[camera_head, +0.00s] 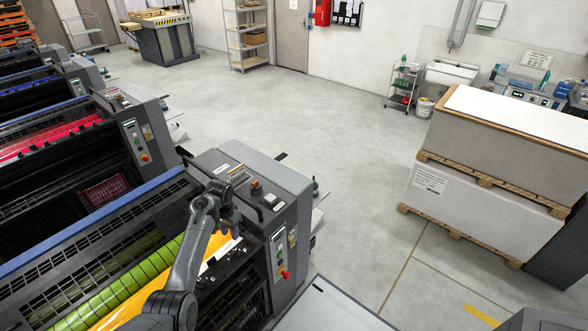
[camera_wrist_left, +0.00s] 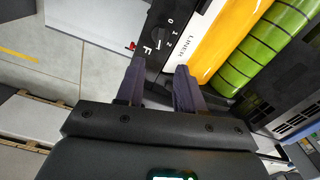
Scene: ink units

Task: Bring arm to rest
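My left arm (camera_head: 188,255) reaches in from the bottom of the head view over the nearest printing press. Its left gripper (camera_head: 234,230) points down by the press's end panel, small and partly hidden by the wrist. In the left wrist view the two dark fingers of the left gripper (camera_wrist_left: 160,62) stand apart with nothing between them. I cannot tell whether a finger touches the panel. My right gripper is in neither view.
The yellow roller (camera_wrist_left: 228,35) and green roller (camera_wrist_left: 270,45) lie beside the gripper. The press's end housing (camera_head: 262,200) carries a red switch (camera_head: 285,274). Pallets of stacked paper (camera_head: 470,215) stand at the right. Open floor (camera_head: 330,140) lies between.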

